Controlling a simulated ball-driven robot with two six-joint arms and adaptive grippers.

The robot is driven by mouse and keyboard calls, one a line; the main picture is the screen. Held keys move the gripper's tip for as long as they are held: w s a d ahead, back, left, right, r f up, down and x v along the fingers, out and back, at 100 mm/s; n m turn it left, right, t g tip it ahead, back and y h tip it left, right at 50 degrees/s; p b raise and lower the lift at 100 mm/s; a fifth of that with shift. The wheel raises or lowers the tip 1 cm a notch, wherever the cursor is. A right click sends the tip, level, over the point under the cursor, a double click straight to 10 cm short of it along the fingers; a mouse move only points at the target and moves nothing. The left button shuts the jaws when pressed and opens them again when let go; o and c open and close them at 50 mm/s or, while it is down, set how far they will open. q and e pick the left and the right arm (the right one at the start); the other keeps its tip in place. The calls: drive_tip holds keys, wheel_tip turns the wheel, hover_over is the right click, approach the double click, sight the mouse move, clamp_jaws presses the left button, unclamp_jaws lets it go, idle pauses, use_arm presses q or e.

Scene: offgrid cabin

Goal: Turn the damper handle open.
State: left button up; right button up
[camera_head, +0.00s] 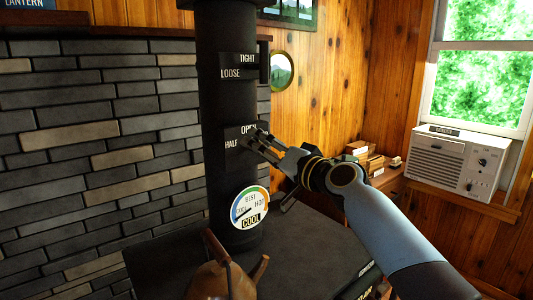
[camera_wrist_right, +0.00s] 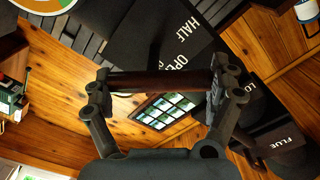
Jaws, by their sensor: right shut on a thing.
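The damper plate (camera_head: 234,158), marked OPEN and HALF, is on the black stove pipe (camera_head: 226,100). My right gripper (camera_head: 258,139) is at this plate, reaching in from the right, and its fingers hide most of the handle in the head view. In the right wrist view the damper handle (camera_wrist_right: 160,82) is a dark reddish-brown bar that spans between the two fingertips of the right gripper (camera_wrist_right: 158,90). The gripper is shut on it. The words OPEN and HALF show just beyond the bar. My left gripper is not in view.
Above is a TIGHT/LOOSE plate (camera_head: 236,72) with a dark handle (camera_head: 265,62). Below are a round gauge (camera_head: 250,207) and a brown kettle (camera_head: 208,280) on the stove top (camera_head: 310,238). A brick wall (camera_head: 100,140) stands left; a white window unit (camera_head: 462,160) is at right.

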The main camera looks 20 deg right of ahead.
drive_tip(key=m, duration=0.2)
drive_tip(key=m+p, duration=0.1)
drive_tip(key=m, duration=0.1)
drive_tip(key=shift+w+d+r+m, duration=0.1)
drive_tip(key=shift+d+m, duration=0.05)
drive_tip(key=shift+m, duration=0.15)
drive_tip(key=shift+d+m+p, duration=0.1)
drive_tip(key=shift+m+p, duration=0.35)
drive_tip(key=shift+m, duration=1.45)
drive_tip(key=o, duration=0.9)
drive_tip(key=shift+c, duration=0.2)
drive_tip(key=shift+d, duration=0.1)
drive_tip(key=v, duration=1.2)
drive_tip(key=shift+w, duration=0.1)
